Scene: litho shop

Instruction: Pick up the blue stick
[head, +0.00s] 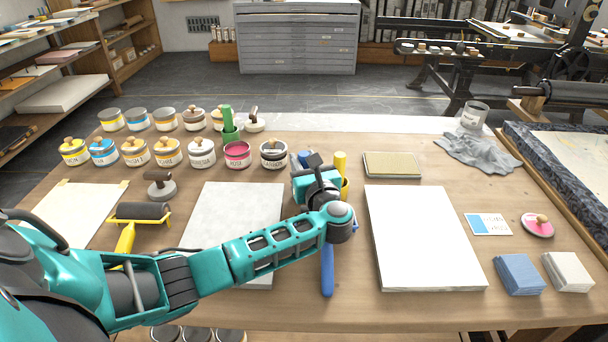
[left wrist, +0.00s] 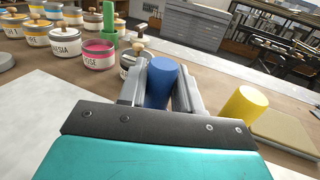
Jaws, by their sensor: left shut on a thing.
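The blue stick (left wrist: 162,84) stands between the two grey fingers of my left gripper (left wrist: 160,96) in the left wrist view, and the fingers are shut on it. In the head view only a bit of the blue stick (head: 303,157) shows beyond my left gripper (head: 308,168), near the middle of the table. Its lower end is hidden, so I cannot tell whether it touches the table or a holder. My right gripper is in neither view.
A yellow stick (head: 341,163) stands just right of my gripper. A green stick (head: 227,117) stands further left, near several ink jars (head: 237,156). A blue handle (head: 328,272) lies below my wrist. A white slab (head: 422,240) lies to the right.

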